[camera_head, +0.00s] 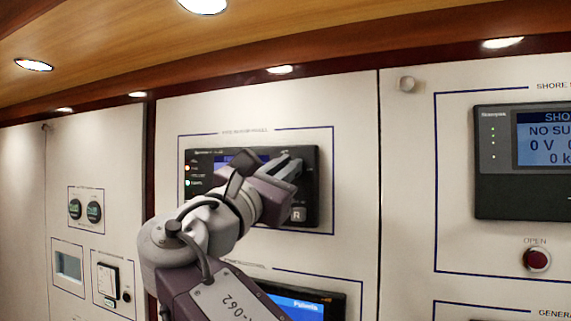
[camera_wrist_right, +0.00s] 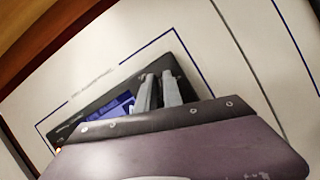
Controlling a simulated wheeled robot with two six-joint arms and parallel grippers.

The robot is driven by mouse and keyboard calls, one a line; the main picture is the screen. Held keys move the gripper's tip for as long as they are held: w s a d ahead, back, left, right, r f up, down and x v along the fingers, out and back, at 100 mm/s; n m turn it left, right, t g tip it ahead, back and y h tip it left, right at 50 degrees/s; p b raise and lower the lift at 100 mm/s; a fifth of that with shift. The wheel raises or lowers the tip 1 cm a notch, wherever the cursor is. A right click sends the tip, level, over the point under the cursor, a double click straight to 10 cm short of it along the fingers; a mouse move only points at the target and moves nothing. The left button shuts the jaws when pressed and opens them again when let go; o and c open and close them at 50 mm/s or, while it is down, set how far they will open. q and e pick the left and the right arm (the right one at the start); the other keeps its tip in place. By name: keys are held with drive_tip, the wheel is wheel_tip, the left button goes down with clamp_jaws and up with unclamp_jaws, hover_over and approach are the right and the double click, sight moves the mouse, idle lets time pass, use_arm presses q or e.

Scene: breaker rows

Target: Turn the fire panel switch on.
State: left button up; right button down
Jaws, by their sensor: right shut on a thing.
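A black panel (camera_head: 313,165) with a blue screen is mounted on the white wall in the head view, inside a thin blue outline. Its heading is too small to read surely. It also shows in the right wrist view (camera_wrist_right: 97,115), tilted. My right gripper (camera_head: 287,170) is at the right half of this panel, its fingers close together over the panel front. The fingers also show in the right wrist view (camera_wrist_right: 159,90). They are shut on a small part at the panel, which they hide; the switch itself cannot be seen. My left gripper is not in view.
A second panel (camera_head: 315,302) with a blue screen is below, partly behind my right arm. A large shore panel (camera_head: 493,195) is at the right, above a red button (camera_head: 537,259). Small gauges (camera_head: 84,210) are at the left. A wooden overhang (camera_head: 120,50) runs above.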

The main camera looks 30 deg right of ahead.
drive_tip(key=m+g+p, duration=0.2)
drive_tip(key=m, duration=0.2)
drive_tip(key=m+g+p, duration=0.1)
drive_tip(key=m+p, duration=0.1)
drive_tip(key=m, duration=0.3)
drive_tip(key=m+g+p, duration=0.2)
drive_tip(key=m+p, duration=0.1)
drive_tip(key=m, duration=0.1)
drive_tip(key=shift+s+g+y, duration=0.1)
drive_tip(key=shift+g+y, duration=0.2)
drive_tip(key=shift+d+f+m+g+y+p, duration=0.2)
drive_tip(key=shift+m+p, duration=0.3)
drive_tip(key=shift+m, duration=0.35)
drive_tip(key=shift+a+r+m+g+y+p, duration=0.1)
drive_tip(key=shift+m+y+p, duration=0.3)
drive_tip(key=shift+m, duration=0.45)
drive_tip(key=shift+f, duration=0.1)
drive_tip(key=c, duration=1.5)
unclamp_jaws()
